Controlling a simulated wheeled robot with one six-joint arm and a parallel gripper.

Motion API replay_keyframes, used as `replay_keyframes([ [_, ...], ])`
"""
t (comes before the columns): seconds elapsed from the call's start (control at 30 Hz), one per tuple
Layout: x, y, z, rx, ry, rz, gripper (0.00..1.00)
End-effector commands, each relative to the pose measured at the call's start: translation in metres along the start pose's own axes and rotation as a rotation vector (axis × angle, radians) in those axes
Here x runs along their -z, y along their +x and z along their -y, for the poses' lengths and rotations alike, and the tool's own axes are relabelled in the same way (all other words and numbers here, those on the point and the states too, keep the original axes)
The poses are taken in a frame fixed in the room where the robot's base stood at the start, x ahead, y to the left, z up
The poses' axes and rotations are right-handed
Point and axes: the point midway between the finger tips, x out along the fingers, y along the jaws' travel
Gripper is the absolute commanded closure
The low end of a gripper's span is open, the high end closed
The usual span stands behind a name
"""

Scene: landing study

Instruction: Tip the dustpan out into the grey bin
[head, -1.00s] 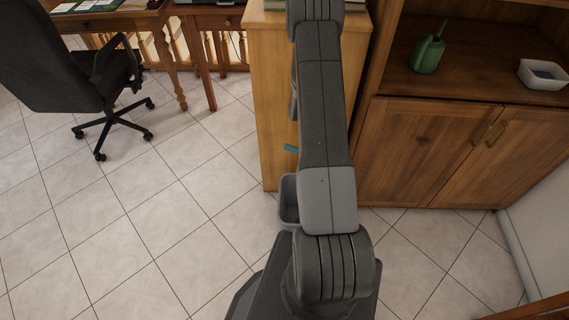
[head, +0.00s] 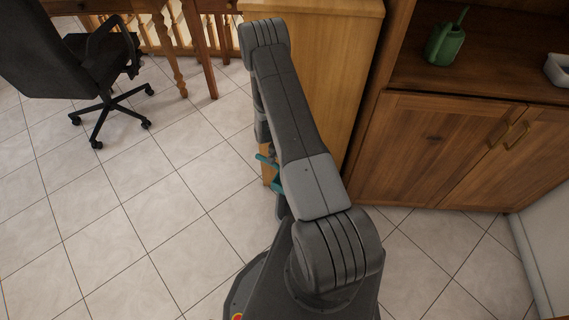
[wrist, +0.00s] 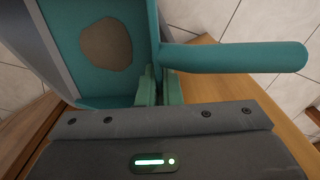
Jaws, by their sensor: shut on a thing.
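The teal dustpan (wrist: 110,88) fills the upper left of the wrist view, with a brown patch of dirt (wrist: 107,45) on its floor. Its round handle (wrist: 235,57) runs off to the right. My gripper (wrist: 160,88) is shut on the dustpan near where the handle meets the pan. In the head view a small part of the dustpan (head: 265,160) shows left of my arm; the gripper is hidden there.
A light wooden cabinet (head: 335,60) stands behind my arm. A brown cupboard (head: 430,150) with a green watering can (head: 446,42) and a white tray (head: 560,70) is at the right. A black office chair (head: 95,65) stands at the left. The tiled floor (head: 140,210) between is clear.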

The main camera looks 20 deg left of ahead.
Motion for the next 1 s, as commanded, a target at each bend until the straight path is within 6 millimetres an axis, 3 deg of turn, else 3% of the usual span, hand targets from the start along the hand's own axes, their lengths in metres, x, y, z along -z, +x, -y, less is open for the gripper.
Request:
replay_keyframes([
  [0.13, -0.001, 0.003, 0.0, 0.0, 0.0, 0.0, 1.0],
  [0.43, 0.0, -0.013, -0.005, 0.107, 0.004, -0.002, 1.0],
  [1.0, 0.0, -0.023, -0.012, 0.213, 0.001, -0.001, 1.0],
])
